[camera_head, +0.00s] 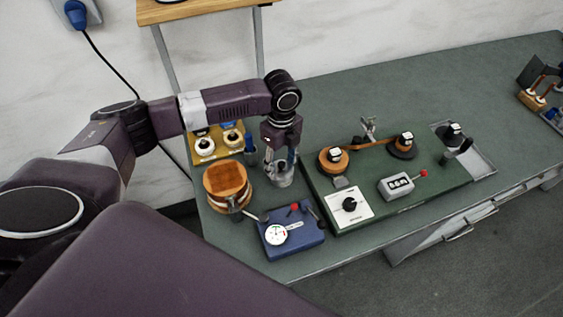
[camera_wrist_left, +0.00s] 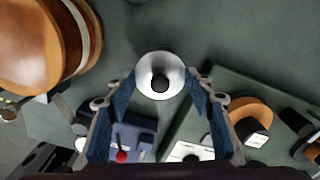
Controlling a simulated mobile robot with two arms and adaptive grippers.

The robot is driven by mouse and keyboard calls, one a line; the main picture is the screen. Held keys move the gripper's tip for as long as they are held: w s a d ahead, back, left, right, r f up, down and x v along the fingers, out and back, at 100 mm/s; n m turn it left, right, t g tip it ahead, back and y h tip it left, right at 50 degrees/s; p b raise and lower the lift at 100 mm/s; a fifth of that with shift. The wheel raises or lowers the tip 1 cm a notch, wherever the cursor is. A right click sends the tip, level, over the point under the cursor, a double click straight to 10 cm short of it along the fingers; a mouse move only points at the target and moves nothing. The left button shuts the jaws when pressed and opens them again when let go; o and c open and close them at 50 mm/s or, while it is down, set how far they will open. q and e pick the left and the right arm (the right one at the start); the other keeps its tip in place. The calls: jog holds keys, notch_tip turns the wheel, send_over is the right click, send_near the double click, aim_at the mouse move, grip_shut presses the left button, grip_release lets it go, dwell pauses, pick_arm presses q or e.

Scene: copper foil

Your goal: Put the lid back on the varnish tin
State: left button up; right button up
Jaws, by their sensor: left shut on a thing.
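My left gripper (camera_head: 281,167) points down at the left part of the green bench. In the left wrist view its two blue-padded fingers (camera_wrist_left: 160,83) stand on either side of a round pale lid (camera_wrist_left: 145,87) with a dark centre, and are shut on it. A small silvery tin (camera_head: 284,181) shows on the bench directly under the gripper in the head view. The lid is at the tin's top; whether they touch is too small to tell. The fingers hide part of both. My right gripper is in neither view.
A large copper-brown roll (camera_head: 227,180) stands close left of the tin. A blue gauge box (camera_head: 291,233) lies in front. A green machine base (camera_head: 330,215) with rollers is to the right. A yellow tray (camera_head: 216,143) and a blue bottle (camera_head: 250,146) are behind left.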

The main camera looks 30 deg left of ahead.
pick_arm(q)
jog(key=shift+f+p, duration=0.1)
jog(key=shift+p, duration=0.7)
dwell(0.7)
dwell(0.3)
jog(key=o, duration=1.5)
notch_tip(320, 180, up, 5)
jog(key=p, duration=0.5)
jog(key=shift+r+p, duration=0.4)
jog(key=shift+r, duration=0.6)
jog(key=shift+c, duration=0.6)
